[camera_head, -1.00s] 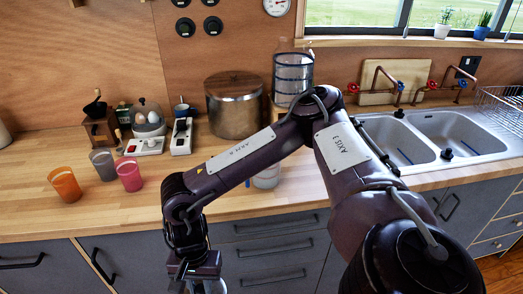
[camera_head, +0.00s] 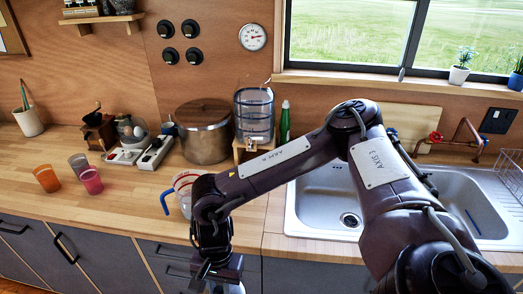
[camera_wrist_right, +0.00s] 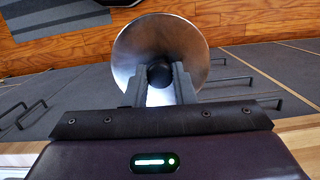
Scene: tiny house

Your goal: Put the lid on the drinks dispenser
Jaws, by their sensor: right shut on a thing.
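The clear drinks dispenser (camera_head: 254,118) with dark bands stands upright on a wooden stand at the back of the counter, left of the sink. Its top appears open. My right gripper (camera_wrist_right: 160,76) is shut on the black knob of a round, shiny metal lid (camera_wrist_right: 160,38) in the right wrist view. In the head view my right gripper (camera_head: 214,274) points down at the bottom edge, in front of the counter and well apart from the dispenser. The lid is mostly hidden or cut off there. My left gripper is not in view.
A measuring jug (camera_head: 186,186) with a blue handle stands near the counter edge, beside my arm. A big pot (camera_head: 204,138) stands left of the dispenser, a green bottle (camera_head: 285,122) right of it. Several cups (camera_head: 91,181) are at left. The sink (camera_head: 330,197) lies right.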

